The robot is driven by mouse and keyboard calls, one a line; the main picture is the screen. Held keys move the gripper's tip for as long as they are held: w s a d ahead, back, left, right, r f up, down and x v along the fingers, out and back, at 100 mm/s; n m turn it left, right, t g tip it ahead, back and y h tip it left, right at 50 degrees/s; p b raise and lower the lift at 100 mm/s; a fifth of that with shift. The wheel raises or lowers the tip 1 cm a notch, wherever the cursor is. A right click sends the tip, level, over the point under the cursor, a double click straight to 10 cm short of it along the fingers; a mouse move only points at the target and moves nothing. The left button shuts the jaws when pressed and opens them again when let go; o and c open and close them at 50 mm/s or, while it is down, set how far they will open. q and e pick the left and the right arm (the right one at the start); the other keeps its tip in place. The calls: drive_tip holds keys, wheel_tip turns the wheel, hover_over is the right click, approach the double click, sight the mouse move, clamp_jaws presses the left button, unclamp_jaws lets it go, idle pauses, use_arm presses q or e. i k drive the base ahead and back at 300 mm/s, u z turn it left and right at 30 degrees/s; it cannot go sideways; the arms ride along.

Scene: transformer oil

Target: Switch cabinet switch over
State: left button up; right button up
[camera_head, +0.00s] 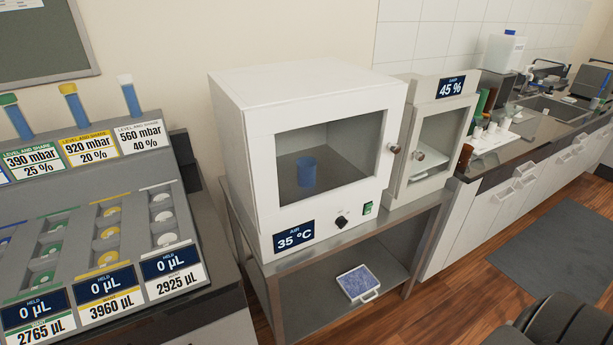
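A white cabinet (239,151) with a windowed door stands on a metal stand at the middle of the view. Its door looks closed, with a round knob (395,149) at the right edge. A small green switch (367,208) sits low on the front, right of a black dial (341,222). I cannot tell the switch's position. A display (294,238) at the lower left reads AIR 35 °C. A blue cup (306,172) stands inside behind the glass. Neither of my grippers is in view.
A smaller cabinet (440,122) reading 45 % stands to the right. A rack (70,193) with vials and labels fills the left. A blue-and-white tray (358,283) lies on the stand's lower shelf. A sink counter (539,131) runs along the right.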

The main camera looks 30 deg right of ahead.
sight(368, 208)
drive_tip(key=z, duration=1.4)
drive_tip(key=k, duration=0.5)
drive_tip(key=z, duration=0.75)
drive_tip(key=i, duration=0.8)
drive_tip(key=u, duration=0.45)
